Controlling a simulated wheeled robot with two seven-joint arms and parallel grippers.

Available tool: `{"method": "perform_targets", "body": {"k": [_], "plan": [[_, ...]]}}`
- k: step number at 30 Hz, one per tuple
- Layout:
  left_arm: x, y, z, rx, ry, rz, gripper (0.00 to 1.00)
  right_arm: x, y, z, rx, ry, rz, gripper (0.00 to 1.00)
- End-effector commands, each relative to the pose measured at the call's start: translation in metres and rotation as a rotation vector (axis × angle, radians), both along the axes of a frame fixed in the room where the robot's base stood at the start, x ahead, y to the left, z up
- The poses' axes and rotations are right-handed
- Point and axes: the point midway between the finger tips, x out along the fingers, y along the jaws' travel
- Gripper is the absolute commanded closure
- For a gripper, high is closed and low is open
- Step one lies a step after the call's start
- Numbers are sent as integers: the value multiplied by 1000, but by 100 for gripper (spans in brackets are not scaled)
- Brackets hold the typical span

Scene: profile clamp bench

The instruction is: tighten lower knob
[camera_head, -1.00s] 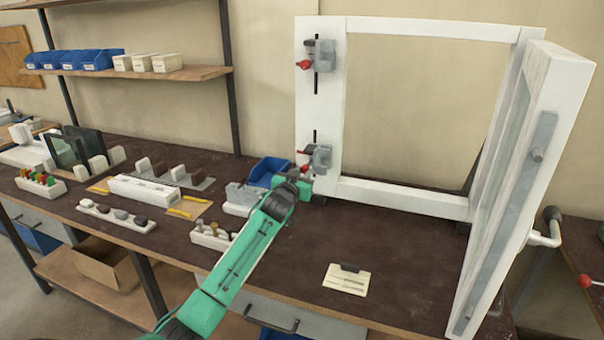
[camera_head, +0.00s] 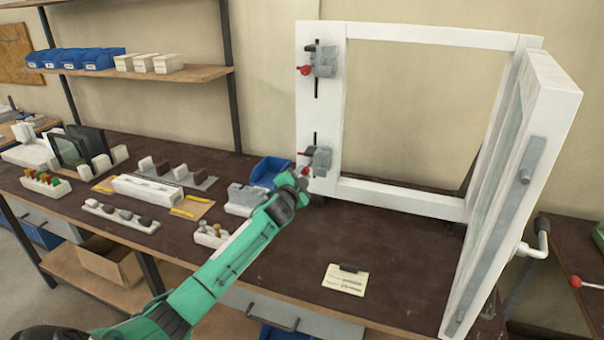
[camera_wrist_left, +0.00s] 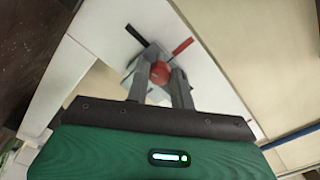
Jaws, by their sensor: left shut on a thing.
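The lower clamp (camera_head: 318,160) is a grey block on the left post of the white frame (camera_head: 425,197). My left gripper (camera_head: 300,182) is at this clamp, and my arm covers part of it in the head view. In the left wrist view, the red lower knob (camera_wrist_left: 160,73) sits between the two dark fingers of my left gripper (camera_wrist_left: 159,84), which is shut on it. The clamp body shows behind the knob, with a black slot line and a red and black strip beside it. The upper clamp (camera_head: 322,62) has its own red knob (camera_head: 304,70). My right gripper is not in view.
A white hinged panel (camera_head: 558,85) stands swung out at the right. A label card (camera_head: 345,280) lies in front.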

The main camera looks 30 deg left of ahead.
Motion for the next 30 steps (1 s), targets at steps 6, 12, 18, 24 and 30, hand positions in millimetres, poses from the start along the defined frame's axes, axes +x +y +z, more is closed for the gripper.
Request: {"method": "perform_targets", "body": {"k": [6, 12, 18, 24, 30], "plan": [[0, 0, 0, 122, 30, -1, 99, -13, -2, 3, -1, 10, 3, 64], [0, 0, 0, 185, 45, -1, 99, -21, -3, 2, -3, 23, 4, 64], [0, 0, 0, 210, 51, -1, 99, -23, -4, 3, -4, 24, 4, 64], [0, 0, -1, 213, 52, -1, 99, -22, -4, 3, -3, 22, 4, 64], [0, 0, -1, 212, 52, -1, 71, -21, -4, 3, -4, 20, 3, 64]]}}
